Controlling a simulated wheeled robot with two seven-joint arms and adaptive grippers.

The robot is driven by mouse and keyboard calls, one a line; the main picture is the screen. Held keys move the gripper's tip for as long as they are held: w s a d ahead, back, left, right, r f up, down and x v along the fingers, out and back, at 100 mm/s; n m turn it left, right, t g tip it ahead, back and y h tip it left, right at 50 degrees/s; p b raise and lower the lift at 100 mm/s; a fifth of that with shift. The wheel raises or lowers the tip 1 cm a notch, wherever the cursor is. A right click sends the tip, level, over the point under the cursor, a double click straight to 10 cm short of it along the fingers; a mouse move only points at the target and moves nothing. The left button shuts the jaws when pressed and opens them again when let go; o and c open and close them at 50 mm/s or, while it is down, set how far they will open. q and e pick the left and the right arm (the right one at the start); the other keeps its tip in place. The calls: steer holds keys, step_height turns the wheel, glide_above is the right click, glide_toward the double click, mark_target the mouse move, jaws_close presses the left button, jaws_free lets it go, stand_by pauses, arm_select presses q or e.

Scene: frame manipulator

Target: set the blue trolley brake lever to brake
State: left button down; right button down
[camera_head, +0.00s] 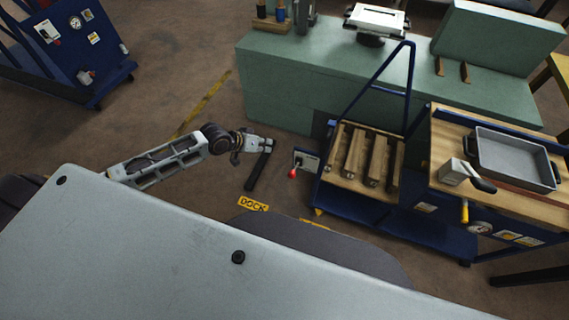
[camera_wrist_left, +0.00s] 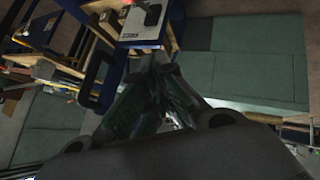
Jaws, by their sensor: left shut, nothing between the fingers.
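The blue trolley (camera_head: 385,207) stands right of centre, with a tall blue handle frame and several long blocks on its wooden deck. Its brake lever (camera_head: 293,172) has a red knob and sits at a pale plate (camera_head: 308,160) on the trolley's left end. In the left wrist view the plate (camera_wrist_left: 142,27) is at the top, beyond my fingers, with a bit of red at its upper edge. My right gripper is out of view.
A green bench (camera_head: 300,85) stands behind the trolley. A second blue trolley with a wooden top (camera_head: 445,150) and a grey tray (camera_head: 510,158) is at the right. A dark bar (camera_head: 258,170) shows below my left gripper.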

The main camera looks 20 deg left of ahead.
arm_select(q)
steer(key=n, duration=0.1)
steer(key=s+n+g, duration=0.1)
steer(key=s+f+n, duration=0.1)
steer(key=shift+s+d+n, duration=0.15)
steer(key=shift+d+n, duration=0.15)
steer(key=shift+d, duration=0.05)
steer(key=shift+f, duration=0.15)
stand_by(0.4)
glide_toward(295, 169)
steer(key=shift+w+d+f, duration=0.2)
steer(key=shift+w+f, duration=0.45)
steer(key=shift+w, duration=0.05)
steer(key=shift+w+d+f, duration=0.2)
steer(key=shift+w+f, duration=0.4)
steer(key=shift+w, duration=0.1)
